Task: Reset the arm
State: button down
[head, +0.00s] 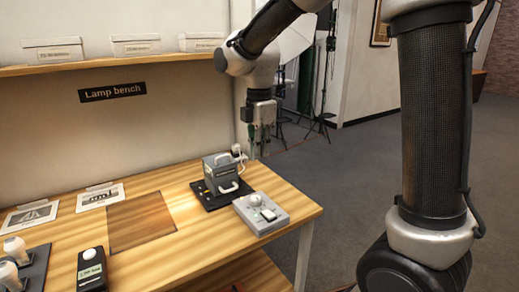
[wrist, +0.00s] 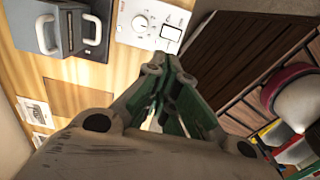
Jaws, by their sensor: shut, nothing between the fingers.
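My gripper (head: 262,140) hangs pointing down in the head view, just beyond the right end of the wooden bench (head: 204,249). It is shut and holds nothing. In the wrist view its green fingers (wrist: 160,75) come together at the tips. A grey lamp box with handles (head: 221,172) stands on a black base to the left of and below my gripper; it also shows at the top left of the wrist view (wrist: 60,30). A light grey control box with a knob (head: 261,213) sits in front of it.
White archival boxes (head: 136,44) stand on a shelf above the "Lamp bench" sign (head: 112,92). Printed cards (head: 100,197), a black switch box (head: 91,270) and white bulbs (head: 15,248) are on the bench's left. A tripod (head: 323,125) stands behind; the grey floor at right is open.

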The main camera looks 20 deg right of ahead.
jog(key=s+d+r+m+t, duration=0.2)
jog(key=s+d+m, duration=0.7)
jog(key=s+m, duration=0.1)
jog(key=s+d+r+m+t, duration=0.2)
jog(key=s+d+r+m, duration=0.1)
jog(key=s+d+m, duration=0.6)
jog(key=s+m, duration=0.2)
jog(key=s, duration=0.1)
jog(key=shift+d+r+m, duration=0.25)
jog(key=shift+d+m, duration=0.05)
